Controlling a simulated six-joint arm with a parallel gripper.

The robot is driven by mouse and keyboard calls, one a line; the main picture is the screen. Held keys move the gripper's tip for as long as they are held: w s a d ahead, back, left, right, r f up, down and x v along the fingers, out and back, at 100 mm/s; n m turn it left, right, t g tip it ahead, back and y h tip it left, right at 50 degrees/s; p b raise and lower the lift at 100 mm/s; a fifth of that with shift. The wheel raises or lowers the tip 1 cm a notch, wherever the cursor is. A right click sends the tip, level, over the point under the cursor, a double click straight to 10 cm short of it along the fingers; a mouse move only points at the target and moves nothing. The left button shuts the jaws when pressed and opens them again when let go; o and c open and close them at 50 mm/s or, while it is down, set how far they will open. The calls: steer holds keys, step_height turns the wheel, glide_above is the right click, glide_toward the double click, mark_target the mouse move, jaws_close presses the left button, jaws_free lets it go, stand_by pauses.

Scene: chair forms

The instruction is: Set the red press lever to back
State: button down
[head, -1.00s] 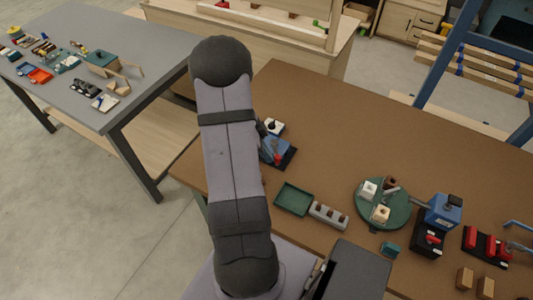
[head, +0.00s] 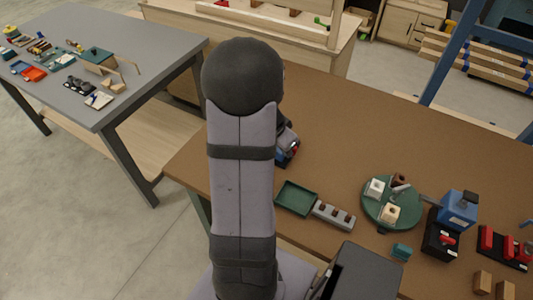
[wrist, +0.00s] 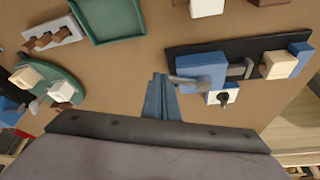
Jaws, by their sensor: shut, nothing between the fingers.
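A blue press-like unit (head: 459,207) stands on a black base at the right in the head view. A red part (head: 445,238) shows low on it; I cannot tell for sure whether this is the press lever or how it is set. Another blue fixture (head: 284,158) with a small red spot is mostly hidden behind my arm. In the wrist view a blue block (wrist: 200,72) with a grey rod sits on a black base (wrist: 240,46). My gripper (wrist: 160,78) is shut and empty, just left of that block in the picture. The head view hides my gripper.
A green turntable (head: 388,213) with several blocks, a green tray (head: 296,198) and a grey holder (head: 334,216) stand on the brown table. Red parts on a black base (head: 505,245) lie at the far right. The table's back middle is clear.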

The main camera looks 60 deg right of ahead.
steer(key=shift+s+d+n+t+b, duration=0.2)
steer(key=shift+s+d+n, duration=0.25)
steer(key=shift+d, duration=0.3)
steer(key=shift+s+d+n+t+b, duration=0.1)
steer(key=shift+s+d+n+b, duration=0.25)
steer(key=shift+d, duration=0.4)
steer(key=shift+s, duration=0.15)
steer(key=shift+d+r, duration=0.15)
steer(key=shift+a+b, duration=0.35)
steer(key=a+r+b, duration=0.2)
steer(key=a+r, duration=0.5)
steer(key=r, duration=0.2)
steer(key=shift+a, duration=0.2)
